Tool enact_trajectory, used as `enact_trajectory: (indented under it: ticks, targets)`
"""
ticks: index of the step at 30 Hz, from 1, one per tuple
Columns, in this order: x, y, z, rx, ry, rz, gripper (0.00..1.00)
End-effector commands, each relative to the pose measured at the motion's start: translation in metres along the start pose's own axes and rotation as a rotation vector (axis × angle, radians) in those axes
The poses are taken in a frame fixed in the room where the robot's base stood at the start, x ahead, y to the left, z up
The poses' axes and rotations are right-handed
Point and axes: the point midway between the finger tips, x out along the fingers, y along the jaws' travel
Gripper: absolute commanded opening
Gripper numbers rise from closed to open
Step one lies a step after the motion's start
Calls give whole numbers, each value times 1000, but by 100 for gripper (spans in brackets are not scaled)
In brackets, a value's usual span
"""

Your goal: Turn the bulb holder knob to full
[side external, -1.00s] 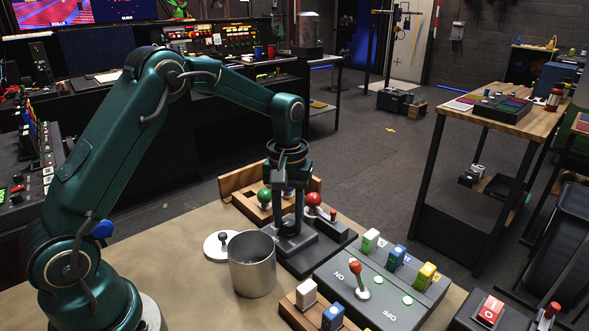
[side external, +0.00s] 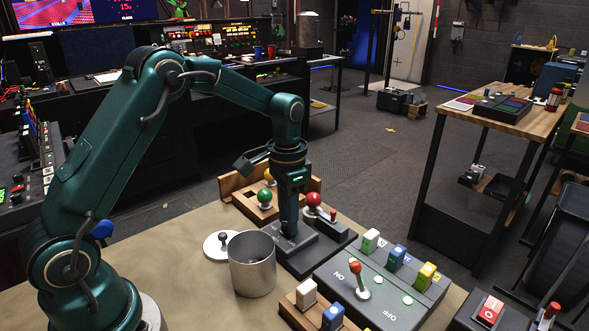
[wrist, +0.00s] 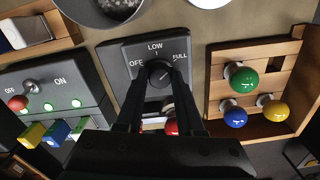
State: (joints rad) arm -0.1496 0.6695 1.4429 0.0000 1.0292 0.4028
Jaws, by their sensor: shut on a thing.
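The knob (wrist: 160,74) is round and black, on a dark grey panel (wrist: 118,60) marked OFF, LOW and FULL. In the wrist view its light pointer line appears to slant up and right, towards the FULL side. My gripper (wrist: 160,80) is shut on the knob, one finger on each side. In the side view my gripper (side external: 289,232) reaches straight down to the dark bulb holder base (side external: 312,257) and hides the knob. A red bulb (side external: 313,200) sits on the holder behind the gripper; the fingers partly cover it in the wrist view (wrist: 171,127).
A wooden rack (wrist: 285,50) holds green (wrist: 243,77), blue (wrist: 235,117) and yellow (wrist: 275,110) bulbs. A metal cup (side external: 252,265) stands close left of the holder. A grey switch panel (side external: 335,270) with a red-tipped lever (side external: 356,270) is at the front right.

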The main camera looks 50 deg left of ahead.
Motion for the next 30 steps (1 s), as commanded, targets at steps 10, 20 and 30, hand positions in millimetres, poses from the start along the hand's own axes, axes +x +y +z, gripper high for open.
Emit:
enact_trajectory:
  ticks: [10,20,30]
  targets:
    - [-2,0,0,120,1,1,0]
    - [-2,0,0,139,1,0,0]
    - [-1,0,0,137,1,0,66]
